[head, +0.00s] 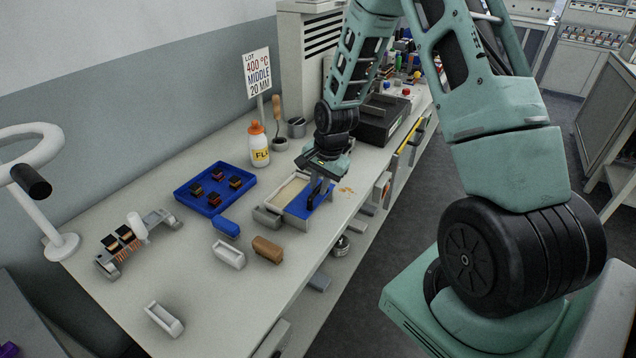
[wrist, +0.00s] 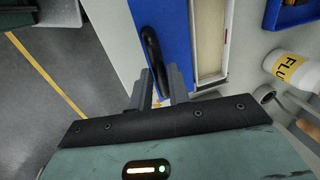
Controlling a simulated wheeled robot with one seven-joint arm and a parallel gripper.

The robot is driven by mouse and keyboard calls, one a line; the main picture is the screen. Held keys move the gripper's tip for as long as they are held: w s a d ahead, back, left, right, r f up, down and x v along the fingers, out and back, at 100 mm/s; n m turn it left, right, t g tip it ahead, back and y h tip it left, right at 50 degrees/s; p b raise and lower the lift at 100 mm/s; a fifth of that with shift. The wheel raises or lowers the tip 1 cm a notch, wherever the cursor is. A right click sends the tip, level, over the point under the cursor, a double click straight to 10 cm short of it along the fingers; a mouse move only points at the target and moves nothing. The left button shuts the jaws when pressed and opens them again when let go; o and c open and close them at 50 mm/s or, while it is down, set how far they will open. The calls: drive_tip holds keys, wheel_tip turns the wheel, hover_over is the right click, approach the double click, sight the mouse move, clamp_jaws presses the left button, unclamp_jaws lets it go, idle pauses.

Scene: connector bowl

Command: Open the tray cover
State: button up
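The tray cover (head: 299,208) is a blue panel at the right side of the pale tray (head: 272,202) near the front of the bench. The cream inside of the tray shows beside the cover. In the wrist view the cover (wrist: 177,40) carries a black bar handle (wrist: 151,48). My gripper (head: 318,187) is over the cover, fingers pointing down. In the wrist view its two fingers (wrist: 161,76) are apart, with the near end of the handle between them. A gap shows, and I cannot tell whether either finger touches the handle.
A blue parts tray (head: 184,195), a flux bottle (head: 259,150) and a black box (head: 376,125) stand around. Small white, blue and brown bins (head: 267,249) lie in front. A lamp (head: 62,245) stands at the left.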

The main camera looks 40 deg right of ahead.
drive_tip(key=shift+o, duration=1.2)
drive_tip(key=s+d+r+b, duration=0.1)
drive_tip(key=s+r, duration=0.2)
drive_tip(key=r, duration=1.4)
drive_tip(key=shift+b, duration=0.35)
drive_tip(key=shift+s, duration=0.1)
